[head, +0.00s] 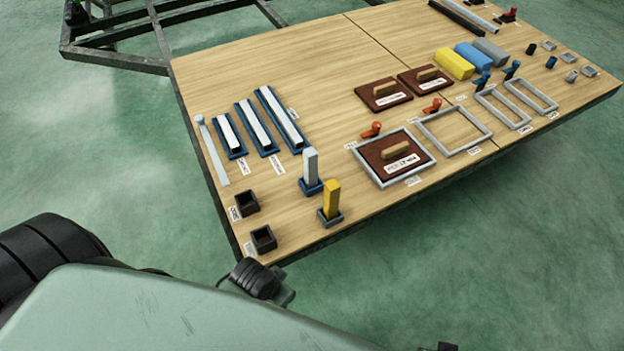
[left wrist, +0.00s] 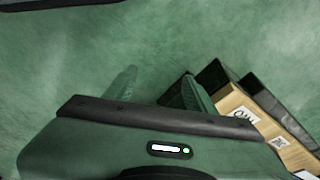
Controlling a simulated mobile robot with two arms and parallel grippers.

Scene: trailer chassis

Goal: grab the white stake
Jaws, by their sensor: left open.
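The white stake (head: 311,164) stands upright in a blue socket (head: 311,187) near the front left of the wooden board. In the left wrist view I cannot make out the stake. My left gripper (left wrist: 160,88) is open and empty there, its two fingers apart over the green floor. The right finger is close to the board's edge and a black socket. In the head view its fingers cannot be made out. My right gripper is not in view.
A yellow stake (head: 331,196) stands in a grey socket beside the white one. Two black sockets (head: 246,203) (head: 264,239) sit at the board's (head: 295,233) front left corner. White bars in blue trays (head: 257,128) lie behind.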

